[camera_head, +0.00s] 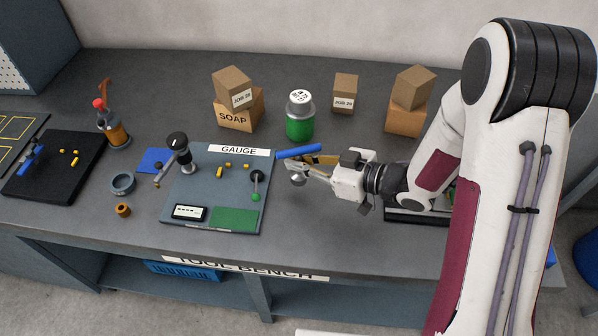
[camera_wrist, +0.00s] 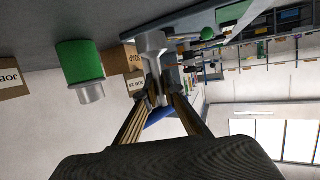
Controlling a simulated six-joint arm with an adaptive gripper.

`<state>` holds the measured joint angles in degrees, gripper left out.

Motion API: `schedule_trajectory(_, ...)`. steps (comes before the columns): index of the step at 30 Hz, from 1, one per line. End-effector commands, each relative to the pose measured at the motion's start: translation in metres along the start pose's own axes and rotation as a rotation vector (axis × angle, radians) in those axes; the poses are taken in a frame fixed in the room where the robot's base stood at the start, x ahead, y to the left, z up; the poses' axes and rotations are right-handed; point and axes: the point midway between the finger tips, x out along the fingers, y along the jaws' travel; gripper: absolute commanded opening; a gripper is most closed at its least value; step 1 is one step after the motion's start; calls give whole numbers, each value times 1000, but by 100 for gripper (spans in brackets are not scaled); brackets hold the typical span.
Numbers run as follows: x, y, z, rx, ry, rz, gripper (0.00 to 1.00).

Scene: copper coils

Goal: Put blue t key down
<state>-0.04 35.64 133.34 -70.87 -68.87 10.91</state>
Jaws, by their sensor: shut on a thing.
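The blue t key (camera_head: 298,151) is held off the bench beside the right edge of the gauge board, its blue bar lying roughly level. My gripper (camera_head: 313,170) comes in from the right and is shut on it. In the wrist view, a pale grey shaft with a wide end (camera_wrist: 150,42) extends away from between the fingertips of my gripper (camera_wrist: 163,88). Part of the blue bar shows behind the fingers. The fingers hide the middle of the key. A flat blue patch (camera_head: 151,160) lies on the bench left of the board.
The gauge board (camera_head: 237,165) carries a black-topped post, a green-balled lever and small yellow pieces. A green jar (camera_head: 300,118) and stacked boxes (camera_head: 237,106) stand behind. A grey ring (camera_head: 123,183) and a black tray (camera_head: 62,172) are left. Bench in front of my gripper is clear.

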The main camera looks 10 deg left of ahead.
Motion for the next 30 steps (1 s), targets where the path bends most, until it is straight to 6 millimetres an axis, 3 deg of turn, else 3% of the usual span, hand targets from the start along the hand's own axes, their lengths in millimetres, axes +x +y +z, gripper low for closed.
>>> schedule_trajectory(9,1,0,2,0,0,0,0)
schedule_trajectory(22,10,0,34,2,0,0,0)
schedule_trajectory(30,12,0,39,-2,1,0,0)
